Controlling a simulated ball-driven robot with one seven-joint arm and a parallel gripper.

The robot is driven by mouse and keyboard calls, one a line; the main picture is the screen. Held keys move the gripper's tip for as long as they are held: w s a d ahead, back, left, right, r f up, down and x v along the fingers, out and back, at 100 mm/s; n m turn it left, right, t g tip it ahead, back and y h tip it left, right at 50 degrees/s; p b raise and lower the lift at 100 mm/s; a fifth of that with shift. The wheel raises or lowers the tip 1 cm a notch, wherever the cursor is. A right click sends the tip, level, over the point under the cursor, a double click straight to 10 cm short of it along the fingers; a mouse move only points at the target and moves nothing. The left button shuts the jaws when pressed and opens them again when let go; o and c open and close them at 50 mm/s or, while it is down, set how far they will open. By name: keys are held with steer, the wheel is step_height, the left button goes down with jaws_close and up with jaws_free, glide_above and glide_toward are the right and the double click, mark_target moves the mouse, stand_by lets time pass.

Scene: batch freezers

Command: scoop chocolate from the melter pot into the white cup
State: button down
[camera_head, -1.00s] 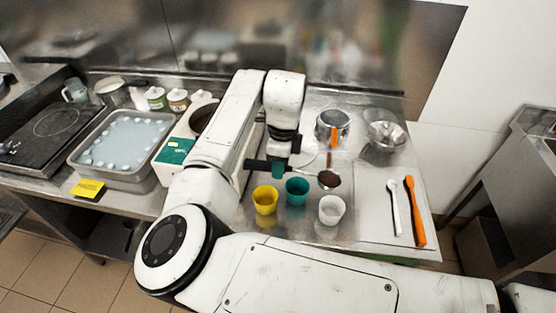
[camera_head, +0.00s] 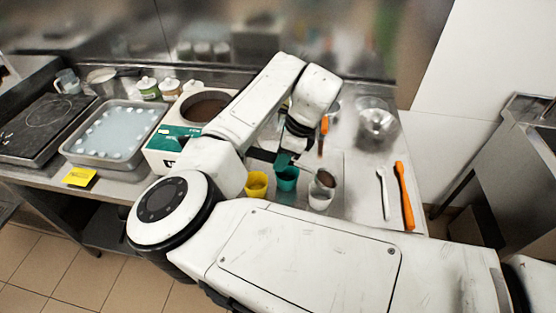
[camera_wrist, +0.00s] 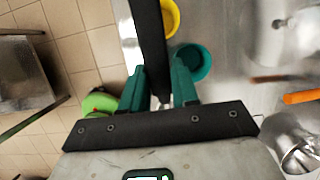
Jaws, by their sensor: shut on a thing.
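My gripper (camera_head: 284,160) is shut on the dark handle of a scoop (camera_head: 325,178). In the wrist view my gripper (camera_wrist: 158,88) has its green fingers on both sides of the black handle (camera_wrist: 150,40). The scoop's brown bowl is at the rim of the white cup (camera_head: 320,198), overlapping its top; I cannot tell whether it touches or whether chocolate is falling. The cup's inside is mostly hidden. The white melter pot (camera_head: 170,158), with a teal front panel and brown chocolate (camera_head: 207,107) inside, stands left of my arm, which partly covers it.
A yellow cup (camera_head: 257,184) and a teal cup (camera_head: 287,179) stand left of the white cup. A white spoon (camera_head: 384,193) and an orange spatula (camera_head: 404,195) lie to the right. Metal bowls (camera_head: 376,122) stand behind. A tray (camera_head: 115,133) is at left.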

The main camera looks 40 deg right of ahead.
steer(key=shift+s+d+r+t+y, duration=0.15)
steer(key=shift+r+t+y, duration=0.15)
steer(key=shift+r, duration=0.1)
steer(key=shift+s+d+r+t+y, duration=0.15)
steer(key=shift+r+t+y, duration=0.05)
steer(key=shift+r+t, duration=0.15)
steer(key=shift+s+d+r+t+p, duration=0.25)
steer(key=shift+s+r+p, duration=0.05)
steer(key=shift+r+p, duration=0.15)
steer(key=s+d+r+t+y+p, duration=0.2)
steer(key=t, duration=0.1)
steer(key=shift+s+r+y, duration=0.3)
steer(key=shift+r, duration=0.05)
steer(key=shift+s+d+r+t+y, duration=0.3)
steer(key=shift+s+d+t+y, duration=0.4)
steer(key=shift+s+t, duration=0.2)
steer(key=shift+s+d+r+t+y, duration=0.25)
steer(key=shift+s+d+t+y, duration=0.4)
steer(key=shift+s+t, duration=0.2)
